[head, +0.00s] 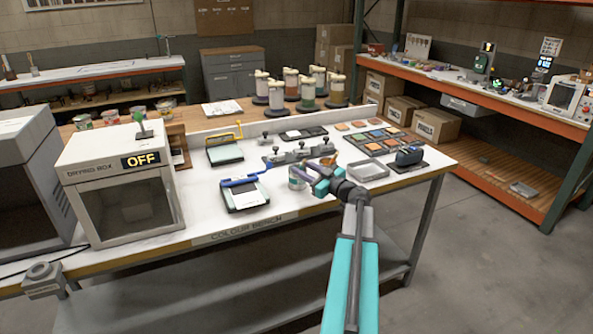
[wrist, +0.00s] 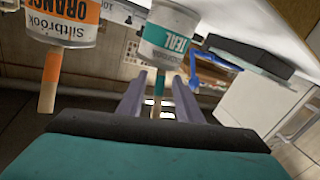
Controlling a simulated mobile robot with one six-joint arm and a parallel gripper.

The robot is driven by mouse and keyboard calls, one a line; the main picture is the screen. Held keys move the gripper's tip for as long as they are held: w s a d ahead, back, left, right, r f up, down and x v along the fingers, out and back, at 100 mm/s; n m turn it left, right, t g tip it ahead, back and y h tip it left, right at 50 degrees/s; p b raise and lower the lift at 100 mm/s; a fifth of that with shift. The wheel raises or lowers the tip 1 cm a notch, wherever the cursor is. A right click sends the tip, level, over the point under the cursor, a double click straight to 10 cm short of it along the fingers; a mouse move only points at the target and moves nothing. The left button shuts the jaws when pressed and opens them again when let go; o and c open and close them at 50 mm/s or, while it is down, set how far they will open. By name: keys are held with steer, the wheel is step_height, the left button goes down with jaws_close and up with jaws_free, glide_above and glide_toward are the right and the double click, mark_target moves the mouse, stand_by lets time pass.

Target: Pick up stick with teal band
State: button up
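The stick with the teal band (wrist: 159,84) shows in the wrist view, running down the picture from a cup labelled TEAL (wrist: 168,32). My gripper (wrist: 156,82) is open, with one purple finger on each side of the stick and gaps visible between. In the head view my gripper (head: 312,172) is over the bench beside a small cup (head: 297,179). The stick cannot be made out there. A stick with an orange band (wrist: 50,72) and a cup labelled ORANGE (wrist: 62,20) are at the left of the wrist view.
The white bench (head: 205,208) holds a drying box (head: 118,190) marked OFF, a blue-handled device (head: 245,194), a grey tray (head: 368,171) and a dark rack of coloured tiles (head: 380,141). A knobbed metal holder (head: 300,152) stands behind my gripper.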

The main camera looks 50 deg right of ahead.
steer(key=shift+w, duration=0.6)
jaws_close()
